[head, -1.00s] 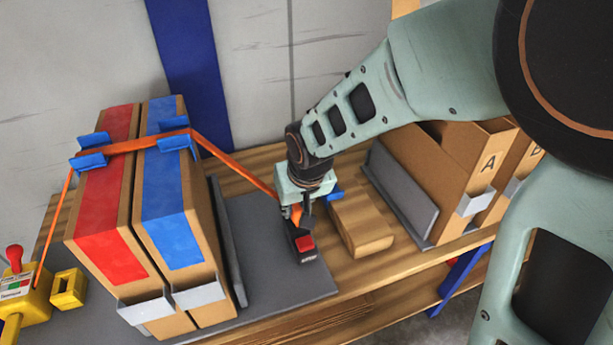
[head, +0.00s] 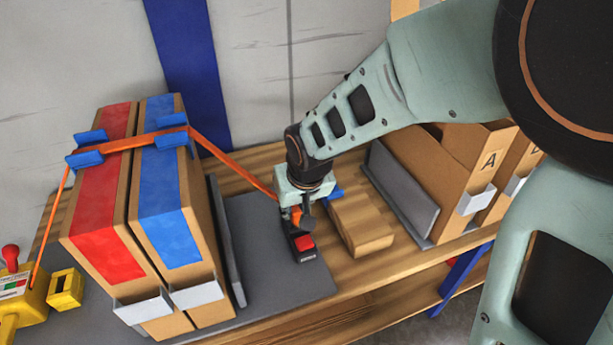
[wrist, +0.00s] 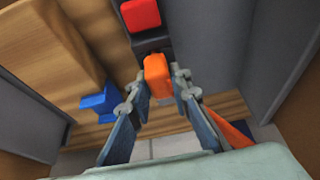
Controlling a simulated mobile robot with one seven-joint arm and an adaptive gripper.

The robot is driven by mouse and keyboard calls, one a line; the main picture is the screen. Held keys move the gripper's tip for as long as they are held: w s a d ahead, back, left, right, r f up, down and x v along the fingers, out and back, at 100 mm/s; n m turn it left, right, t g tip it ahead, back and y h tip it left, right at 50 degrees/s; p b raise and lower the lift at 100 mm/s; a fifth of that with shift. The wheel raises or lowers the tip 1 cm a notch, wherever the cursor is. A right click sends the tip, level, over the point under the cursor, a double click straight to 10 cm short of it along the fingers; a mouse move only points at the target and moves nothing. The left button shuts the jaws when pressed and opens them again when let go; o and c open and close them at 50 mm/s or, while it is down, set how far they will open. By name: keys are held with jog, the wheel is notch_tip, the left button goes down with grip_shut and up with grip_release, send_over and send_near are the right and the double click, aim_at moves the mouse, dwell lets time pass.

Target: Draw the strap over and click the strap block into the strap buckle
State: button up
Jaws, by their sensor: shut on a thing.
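My gripper (head: 297,214) is shut on the orange strap block (wrist: 158,76), which sits between its fingertips in the wrist view. The black strap buckle (wrist: 153,42) with a red button (head: 304,243) is on the grey mat, right below my gripper in the head view. The block's end meets or overlaps the buckle's near end in the wrist view; I cannot tell if it is seated inside. The orange strap (head: 235,165) runs from the yellow tensioner (head: 28,300) over the red-striped box (head: 100,215) and blue-striped box (head: 170,215), then down to my gripper.
Blue corner guards (head: 172,137) sit under the strap on the box tops. More cartons (head: 440,180) stand at the right. The grey mat (head: 275,275) is bare in front.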

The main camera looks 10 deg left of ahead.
jog(key=shift+f, duration=0.25)
jog(key=o, duration=1)
